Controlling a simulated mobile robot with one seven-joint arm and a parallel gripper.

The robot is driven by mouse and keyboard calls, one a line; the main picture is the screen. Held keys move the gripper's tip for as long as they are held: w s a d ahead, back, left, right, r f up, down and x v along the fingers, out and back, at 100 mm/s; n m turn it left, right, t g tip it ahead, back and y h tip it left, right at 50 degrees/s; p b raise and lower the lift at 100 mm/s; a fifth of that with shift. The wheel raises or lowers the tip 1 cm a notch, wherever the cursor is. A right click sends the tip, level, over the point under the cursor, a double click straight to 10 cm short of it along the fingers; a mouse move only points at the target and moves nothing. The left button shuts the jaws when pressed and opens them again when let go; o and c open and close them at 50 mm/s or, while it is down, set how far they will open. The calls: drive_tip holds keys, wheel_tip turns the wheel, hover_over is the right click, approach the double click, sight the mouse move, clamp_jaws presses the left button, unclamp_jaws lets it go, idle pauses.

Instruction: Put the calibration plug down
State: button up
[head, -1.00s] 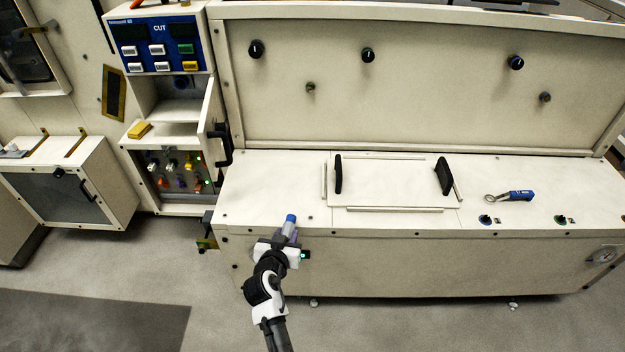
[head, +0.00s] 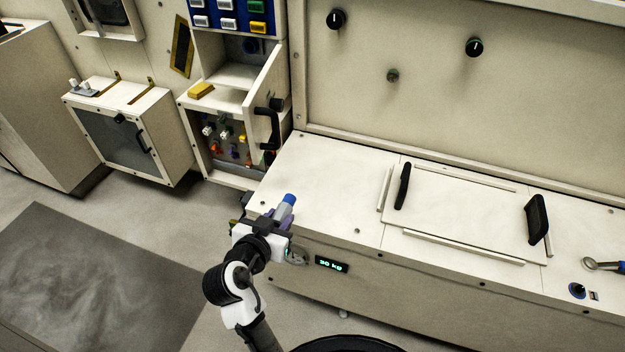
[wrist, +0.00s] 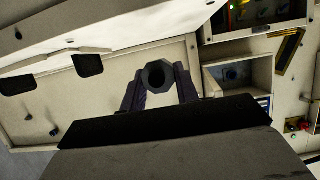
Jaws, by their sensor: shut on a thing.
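The calibration plug (head: 289,200) is a grey cylinder with a blue end. My gripper (head: 282,214) is shut on it with purple fingers. The plug points up and away from me, tilted, at the left front corner of the long bench (head: 315,180). I cannot tell from the head view whether it touches the bench top. In the wrist view the plug (wrist: 154,75) shows end-on as a dark many-sided ring between the two purple fingers (wrist: 156,88).
A wrench (head: 603,265) lies at the right. The bench top left of the panel is clear.

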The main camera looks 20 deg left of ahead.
drive_tip(key=p, duration=0.3)
hover_over(305, 194)
drive_tip(key=s, duration=0.1)
drive_tip(key=shift+w+f+p, duration=0.25)
drive_tip(key=shift+f+p, duration=0.05)
drive_tip(key=shift+f, duration=0.65)
wheel_tip(305, 194, down, 4)
drive_tip(key=shift+f+p, duration=0.25)
drive_tip(key=shift+p, duration=0.2)
drive_tip(key=shift+w+f, duration=0.15)
drive_tip(key=shift+f, duration=0.15)
drive_tip(key=shift+f, duration=0.1)
drive_tip(key=shift+f, duration=0.15)
drive_tip(key=o, duration=1.1)
